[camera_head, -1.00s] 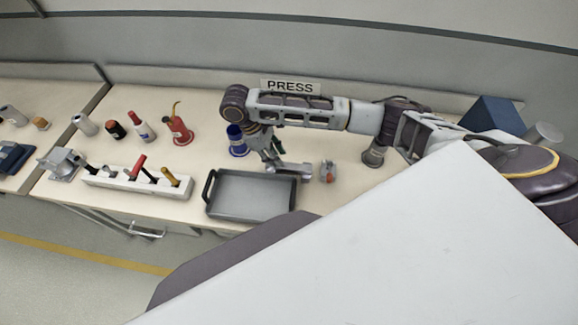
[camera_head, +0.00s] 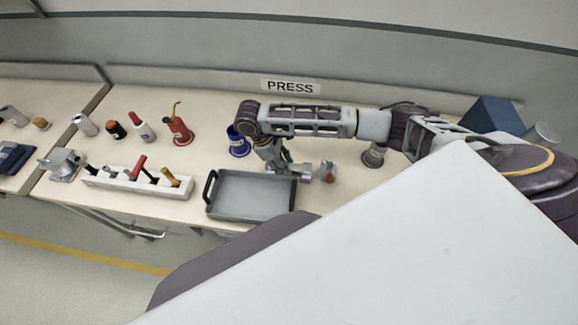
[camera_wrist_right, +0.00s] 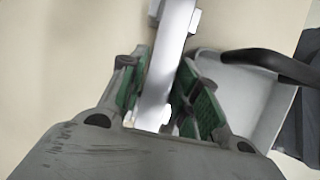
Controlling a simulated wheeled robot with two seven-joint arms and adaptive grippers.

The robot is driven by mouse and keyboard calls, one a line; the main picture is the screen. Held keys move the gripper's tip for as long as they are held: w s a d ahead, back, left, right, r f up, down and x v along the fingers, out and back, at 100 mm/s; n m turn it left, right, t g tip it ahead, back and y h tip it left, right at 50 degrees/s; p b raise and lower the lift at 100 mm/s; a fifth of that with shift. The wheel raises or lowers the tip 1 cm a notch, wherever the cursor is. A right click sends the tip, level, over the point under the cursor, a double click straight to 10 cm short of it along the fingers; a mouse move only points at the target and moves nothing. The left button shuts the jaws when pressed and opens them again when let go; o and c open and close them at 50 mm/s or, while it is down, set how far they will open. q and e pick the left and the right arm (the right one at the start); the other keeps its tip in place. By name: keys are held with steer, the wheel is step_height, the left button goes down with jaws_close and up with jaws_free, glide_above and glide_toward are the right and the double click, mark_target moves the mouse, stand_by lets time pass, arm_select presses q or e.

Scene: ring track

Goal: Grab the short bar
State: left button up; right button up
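The short bar (camera_wrist_right: 167,65) is a light grey metal piece with wider, stepped ends. In the right wrist view it runs between the two green-padded fingers of my right gripper (camera_wrist_right: 160,98). The fingers stand apart on either side of it, with narrow gaps showing. In the head view my right gripper (camera_head: 279,158) points down at the table just behind the tray, and the bar (camera_head: 303,169) shows only in part beside it. My left gripper is not in view.
A dark grey tray (camera_head: 213,209) with raised handles is close in front of the gripper. A white rack (camera_head: 120,181) holds several tools further left.

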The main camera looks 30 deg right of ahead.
jaws_close()
steer(key=shift+r, duration=0.1)
stand_by(0.3)
steer(key=shift+r, duration=0.8)
step_height(320, 180, up, 8)
steer(key=p, duration=0.1)
steer(key=shift+r, duration=0.1)
